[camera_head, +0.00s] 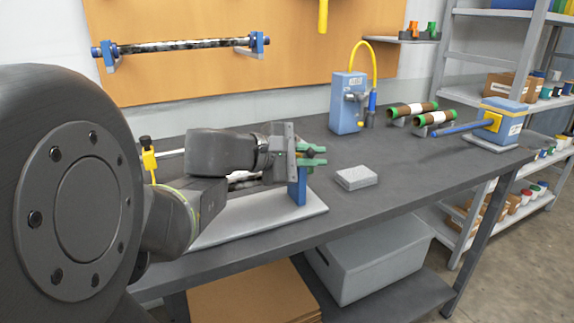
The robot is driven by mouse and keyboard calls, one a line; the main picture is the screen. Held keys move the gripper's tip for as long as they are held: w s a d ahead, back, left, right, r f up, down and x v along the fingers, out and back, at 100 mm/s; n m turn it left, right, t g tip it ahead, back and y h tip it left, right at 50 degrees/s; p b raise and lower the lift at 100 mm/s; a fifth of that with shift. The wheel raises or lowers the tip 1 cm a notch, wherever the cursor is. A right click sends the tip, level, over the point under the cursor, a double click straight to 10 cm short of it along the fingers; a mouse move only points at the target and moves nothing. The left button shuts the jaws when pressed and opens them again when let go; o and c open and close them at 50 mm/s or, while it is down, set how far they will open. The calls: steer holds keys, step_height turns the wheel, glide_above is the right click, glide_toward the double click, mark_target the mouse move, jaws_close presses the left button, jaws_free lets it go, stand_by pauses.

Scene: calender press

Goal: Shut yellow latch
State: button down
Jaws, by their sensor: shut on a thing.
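The yellow latch (150,163) stands upright at the left end of the press, with a black knob on top; my arm partly hides its lower part. My gripper (309,154) is at the press's other end, apart from the yellow latch. It appears shut on the dark knob of the green latch (318,162), at the top of a blue post (297,188). The wrist hides part of this contact. The press base (262,212) is a pale plate on the bench, and my arm covers much of the rollers.
The dark bench (410,180) holds a grey block (356,178), a blue device with a yellow hose (347,103), green-ended rolls (434,118) and a blue-yellow unit with a rod (497,120). A spare roller (185,46) hangs on the wall board. Bench space right of the press is mostly clear.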

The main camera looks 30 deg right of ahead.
steer(key=shift+f+b, duration=0.2)
steer(key=shift+b, duration=0.1)
steer(key=c, duration=1.5)
jaws_free()
steer(key=shift+r, duration=0.1)
steer(key=s+p+v, duration=0.1)
steer(key=p+v, duration=0.1)
steer(key=v, duration=1.1)
steer(key=shift+w+a, duration=0.4)
steer(key=shift+w, duration=0.05)
steer(key=b+x, duration=0.1)
steer(key=x, duration=0.6)
steer(key=shift+d, duration=0.25)
